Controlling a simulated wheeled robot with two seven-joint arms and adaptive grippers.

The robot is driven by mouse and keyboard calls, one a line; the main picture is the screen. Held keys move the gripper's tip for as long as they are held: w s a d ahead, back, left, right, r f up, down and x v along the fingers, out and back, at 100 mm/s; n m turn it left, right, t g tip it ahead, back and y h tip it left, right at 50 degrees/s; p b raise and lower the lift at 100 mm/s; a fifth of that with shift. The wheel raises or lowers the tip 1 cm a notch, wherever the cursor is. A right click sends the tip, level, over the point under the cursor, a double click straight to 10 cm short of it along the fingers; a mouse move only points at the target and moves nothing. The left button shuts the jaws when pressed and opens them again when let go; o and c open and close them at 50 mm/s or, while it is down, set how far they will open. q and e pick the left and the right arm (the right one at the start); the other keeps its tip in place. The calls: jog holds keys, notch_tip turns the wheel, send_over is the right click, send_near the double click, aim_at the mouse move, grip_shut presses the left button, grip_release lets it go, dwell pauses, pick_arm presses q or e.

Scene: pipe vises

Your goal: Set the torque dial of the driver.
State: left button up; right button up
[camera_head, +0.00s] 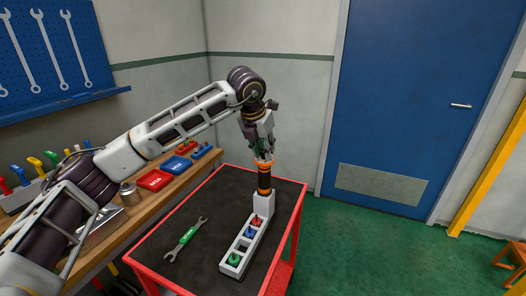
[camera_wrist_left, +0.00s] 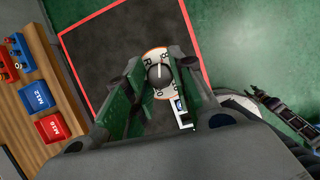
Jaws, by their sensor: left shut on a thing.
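The driver (camera_head: 264,182) is a black and orange upright cylinder, standing in the tall end of a white holder (camera_head: 262,201) on the red-framed cart. Its torque dial (camera_wrist_left: 159,72) is a round white face with an orange rim, letters around it and a grey knob in the middle. My left gripper (camera_head: 262,157) comes down from above onto the driver's top. Its green fingers (camera_wrist_left: 160,78) are shut on the dial, one on each side; they hide parts of the rim. A dark, slender part at the right of the left wrist view may be my right gripper (camera_wrist_left: 288,110); its jaws are unclear.
The holder's low part has red, blue and green pieces (camera_head: 233,259) in its slots. A wrench (camera_head: 185,240) with a green label lies on the cart's dark top (camera_head: 205,205). A wooden bench with red (camera_head: 155,180) and blue (camera_head: 176,165) boxes stands left.

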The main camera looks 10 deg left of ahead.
pick_arm(q)
jog(key=shift+n, duration=0.7)
jog(key=shift+d+n+y+b, duration=0.15)
jog(key=shift+n+y+b, duration=0.45)
jog(key=shift+n, duration=0.8)
jog(key=n+y, duration=0.1)
jog(key=n, duration=0.2)
jog(key=shift+d+y+b, duration=0.1)
jog(key=shift+y+b, duration=0.2)
jog(key=shift+b, duration=0.1)
jog(key=shift+n+y, duration=0.3)
jog(key=shift+n, duration=0.6)
jog(key=shift+n+g, duration=0.3)
jog(key=shift+n, duration=0.1)
pick_arm(e)
jog(key=w+a+r, duration=0.2)
jog(key=w+a, duration=0.1)
jog(key=w, duration=0.3)
jog(key=shift+a+r, duration=0.25)
jog(key=shift+a, duration=0.05)
jog(key=shift+d, duration=0.2)
